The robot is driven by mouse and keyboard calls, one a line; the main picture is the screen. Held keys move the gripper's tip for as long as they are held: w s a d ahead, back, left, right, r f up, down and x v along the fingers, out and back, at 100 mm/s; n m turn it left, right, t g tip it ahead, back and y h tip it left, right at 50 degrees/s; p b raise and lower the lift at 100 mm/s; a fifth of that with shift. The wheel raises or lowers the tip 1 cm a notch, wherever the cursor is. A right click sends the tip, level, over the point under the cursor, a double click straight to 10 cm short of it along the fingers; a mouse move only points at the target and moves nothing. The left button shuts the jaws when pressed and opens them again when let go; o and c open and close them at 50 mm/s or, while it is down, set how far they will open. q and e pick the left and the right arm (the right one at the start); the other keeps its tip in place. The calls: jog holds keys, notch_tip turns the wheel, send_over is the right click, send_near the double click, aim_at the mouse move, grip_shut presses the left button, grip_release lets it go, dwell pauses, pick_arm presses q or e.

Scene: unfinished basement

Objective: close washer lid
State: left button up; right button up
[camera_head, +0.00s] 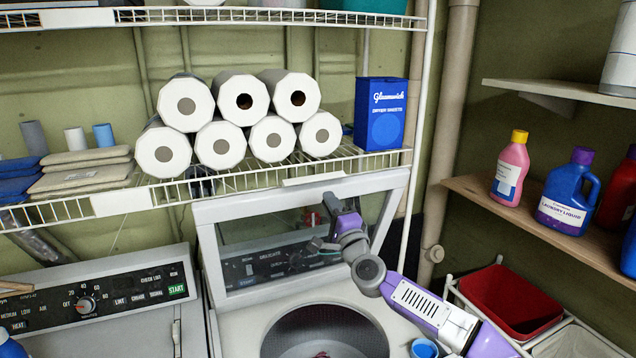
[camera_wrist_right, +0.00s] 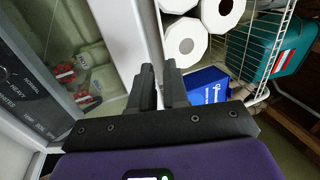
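The washer (camera_head: 237,328) stands in the lower middle of the head view, with its round drum opening showing. Its white-framed lid (camera_head: 262,203) with a glass panel stands raised behind the opening; the panel reflects controls. The lid's frame and glass also fill the left of the right wrist view (camera_wrist_right: 122,42). My right gripper (camera_head: 330,203) is in front of the raised lid, toward its right side, fingers pointing up. My left gripper is not in view.
A wire shelf (camera_head: 240,178) with paper rolls and a blue box (camera_head: 380,113) hangs above the lid. A control panel (camera_head: 95,300) is at left. A blue cup (camera_head: 424,348) sits at the washer's right front. Baskets (camera_head: 508,300) and a bottle shelf (camera_head: 470,190) are at right.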

aim_at(317, 180)
jog(key=p+x, duration=0.1)
jog(key=x, duration=0.2)
jog(key=r+p+x, duration=0.1)
jog(key=p+x, duration=0.1)
jog(key=x, duration=0.1)
jog(key=shift+s+a, duration=0.1)
jog(key=shift+a, duration=0.15)
jog(key=shift+w+f, duration=0.1)
jog(key=shift+w, duration=0.2)
grip_shut()
dwell(1.3)
